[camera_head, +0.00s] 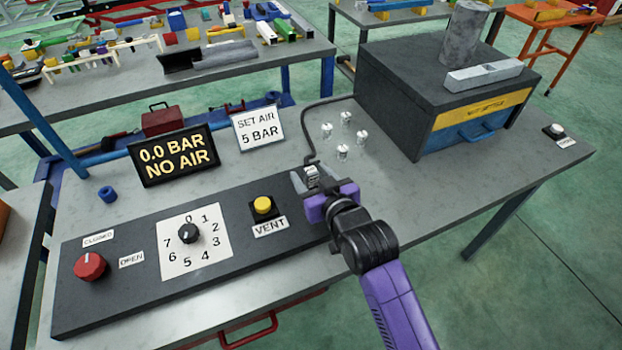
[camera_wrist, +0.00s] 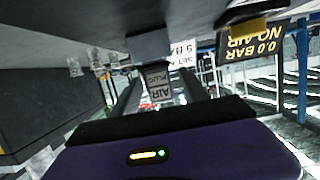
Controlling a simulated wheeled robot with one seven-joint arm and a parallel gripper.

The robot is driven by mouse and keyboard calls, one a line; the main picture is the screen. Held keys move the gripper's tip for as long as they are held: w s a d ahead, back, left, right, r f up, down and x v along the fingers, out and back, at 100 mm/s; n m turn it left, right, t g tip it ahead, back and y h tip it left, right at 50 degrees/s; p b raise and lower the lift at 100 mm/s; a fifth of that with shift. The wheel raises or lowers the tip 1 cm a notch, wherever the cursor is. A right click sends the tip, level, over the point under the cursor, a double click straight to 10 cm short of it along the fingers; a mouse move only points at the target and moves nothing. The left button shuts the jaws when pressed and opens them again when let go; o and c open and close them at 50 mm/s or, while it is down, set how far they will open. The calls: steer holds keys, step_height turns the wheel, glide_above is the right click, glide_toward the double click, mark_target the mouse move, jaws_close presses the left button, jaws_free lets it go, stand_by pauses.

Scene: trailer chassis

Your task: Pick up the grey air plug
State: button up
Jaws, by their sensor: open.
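The grey air plug (camera_head: 312,174) is at the right end of the black control panel, partly covered by my gripper in the head view. In the wrist view the air plug (camera_wrist: 159,84) carries an "AIR PLUG" label, upside down. My gripper (camera_head: 309,182) is open, with its fingers reaching to either side of the plug. In the wrist view my gripper (camera_wrist: 160,92) has the plug between its two fingers. I cannot tell whether either finger touches it.
A black hose (camera_head: 306,130) runs from near the plug toward the dark box (camera_head: 420,90). Several small white fittings (camera_head: 343,152) stand just beyond my gripper. The yellow vent button (camera_head: 263,205) is close on the left. A sign (camera_head: 174,155) reads "0.0 BAR NO AIR". The table's right front is clear.

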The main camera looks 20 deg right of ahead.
jaws_close()
steer(key=shift+r, duration=0.15)
stand_by(0.4)
